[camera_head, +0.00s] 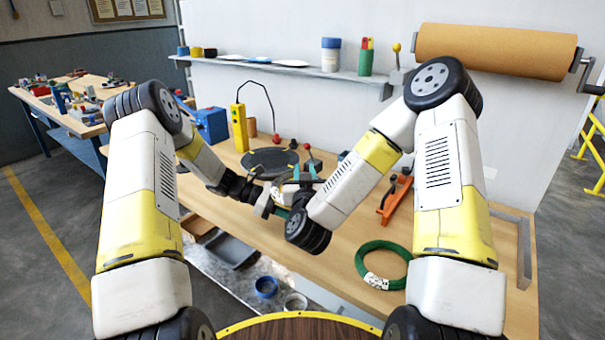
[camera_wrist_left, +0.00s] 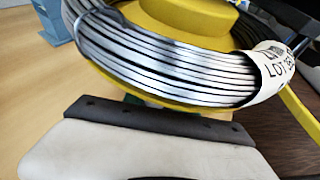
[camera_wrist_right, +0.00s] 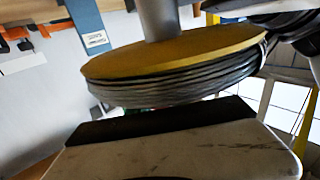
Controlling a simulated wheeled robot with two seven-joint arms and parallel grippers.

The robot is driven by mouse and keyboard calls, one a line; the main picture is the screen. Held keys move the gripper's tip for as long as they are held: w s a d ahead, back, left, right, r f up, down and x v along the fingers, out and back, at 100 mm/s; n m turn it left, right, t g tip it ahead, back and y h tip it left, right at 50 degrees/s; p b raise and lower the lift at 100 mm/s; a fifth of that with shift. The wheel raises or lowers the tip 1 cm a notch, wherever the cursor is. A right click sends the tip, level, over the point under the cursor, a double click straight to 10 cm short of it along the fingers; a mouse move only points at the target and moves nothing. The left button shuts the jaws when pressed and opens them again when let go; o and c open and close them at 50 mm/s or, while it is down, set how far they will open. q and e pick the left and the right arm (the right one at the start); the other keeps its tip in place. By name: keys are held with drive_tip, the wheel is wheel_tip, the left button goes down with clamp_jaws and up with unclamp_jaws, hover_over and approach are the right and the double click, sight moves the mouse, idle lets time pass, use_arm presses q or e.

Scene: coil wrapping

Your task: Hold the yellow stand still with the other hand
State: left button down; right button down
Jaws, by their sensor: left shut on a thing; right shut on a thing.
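The yellow stand (camera_wrist_left: 195,14) carries a grey wire coil (camera_wrist_left: 165,65) with a white printed label (camera_wrist_left: 272,70). The right wrist view shows the stand's yellow disc (camera_wrist_right: 170,52), grey post and the coil (camera_wrist_right: 180,90). My left gripper (camera_head: 260,198) is shut, its dark pad along the stand's yellow rim. My right gripper (camera_head: 283,192) is shut, its pad close against the coil side. The contact points are hidden; I take the left to be on the stand and the right on the coil. In the head view my arms mostly cover the stand.
A green coil (camera_head: 383,263) lies on the wooden bench (camera_head: 345,290) at the right, with an orange tool (camera_head: 396,198) behind it. A black round plate (camera_head: 270,160) and a yellow box (camera_head: 239,128) stand behind the grippers. A brown paper roll (camera_head: 495,52) hangs on the wall.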

use_arm(q)
drive_tip(key=shift+a+f, duration=0.15)
drive_tip(key=shift+a, duration=0.05)
use_arm(e)
drive_tip(key=m+h, duration=0.2)
drive_tip(key=h, duration=0.1)
drive_tip(key=m+g+h, duration=0.1)
drive_tip(key=h, duration=0.1)
drive_tip(key=d+m+h, duration=0.1)
drive_tip(key=m+h, duration=0.1)
drive_tip(key=h, duration=0.1)
drive_tip(key=shift+s+d+r+m+g+h, duration=0.1)
drive_tip(key=shift+r+m+g+h, duration=0.2)
drive_tip(key=shift+g, duration=0.1)
drive_tip(key=shift+s+d+m+g+h, duration=0.15)
drive_tip(key=shift+d+m+g+h, duration=0.1)
drive_tip(key=shift+m+g+h, duration=0.8)
drive_tip(key=shift+s+d+m+g+h, duration=0.2)
drive_tip(key=shift+m+g+h, duration=0.65)
drive_tip(key=shift+h, duration=0.3)
drive_tip(key=shift+s+d+m+g+h, duration=0.15)
drive_tip(key=shift+d+m+g+h, duration=0.1)
drive_tip(key=shift+m+g+h, duration=0.75)
drive_tip(key=c, duration=1.3)
unclamp_jaws()
drive_tip(key=shift+f, duration=0.1)
drive_tip(key=shift+o, duration=0.6)
drive_tip(key=shift+f, duration=0.1)
